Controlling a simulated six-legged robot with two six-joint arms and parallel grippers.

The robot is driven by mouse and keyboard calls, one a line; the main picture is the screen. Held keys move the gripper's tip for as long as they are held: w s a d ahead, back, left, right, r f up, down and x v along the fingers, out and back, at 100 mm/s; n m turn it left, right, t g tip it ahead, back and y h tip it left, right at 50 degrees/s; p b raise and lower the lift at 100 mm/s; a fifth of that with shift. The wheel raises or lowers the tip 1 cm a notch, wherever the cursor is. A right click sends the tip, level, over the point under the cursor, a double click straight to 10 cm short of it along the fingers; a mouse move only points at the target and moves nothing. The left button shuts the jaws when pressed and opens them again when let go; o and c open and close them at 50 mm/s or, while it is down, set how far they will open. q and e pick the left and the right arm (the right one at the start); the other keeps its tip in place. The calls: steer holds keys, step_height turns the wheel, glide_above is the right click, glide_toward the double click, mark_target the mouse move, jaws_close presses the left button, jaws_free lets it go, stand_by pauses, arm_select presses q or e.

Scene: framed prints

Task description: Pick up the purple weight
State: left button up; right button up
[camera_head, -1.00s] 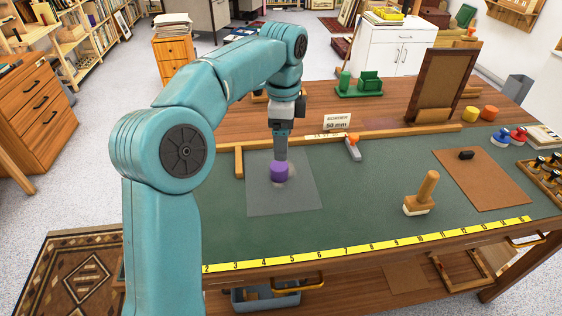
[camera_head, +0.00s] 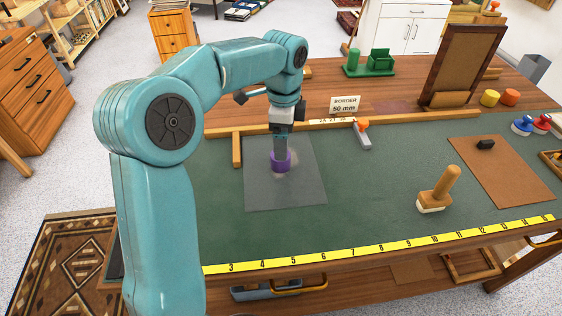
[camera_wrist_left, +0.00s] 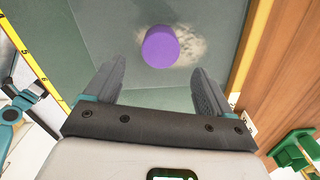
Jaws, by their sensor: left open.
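The purple weight (camera_head: 281,167) is a short cylinder on a clear grey sheet (camera_head: 290,196) on the green mat. In the wrist view the weight (camera_wrist_left: 160,46) lies just beyond my open fingertips, roughly centred between them. My left gripper (camera_head: 280,150) points down over the weight, its fingers hiding part of the weight's top in the head view. The gripper (camera_wrist_left: 158,68) is empty in the wrist view. A pale smudge (camera_wrist_left: 188,45) shows on the sheet around the weight. My right gripper is not in view.
A wooden rail (camera_head: 400,120) and a "BORDER 50 mm" card (camera_head: 345,105) are behind the sheet. An orange-topped grey tool (camera_head: 362,136) and a wooden-handled block (camera_head: 438,190) stand to the right. A yellow ruler (camera_head: 380,248) runs along the front edge. Mat between is clear.

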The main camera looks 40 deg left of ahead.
arm_select(q)
steer(key=f, duration=0.6)
steer(key=shift+s+a+f+b, duration=0.3)
steer(key=shift+f+b, duration=0.1)
jaws_close()
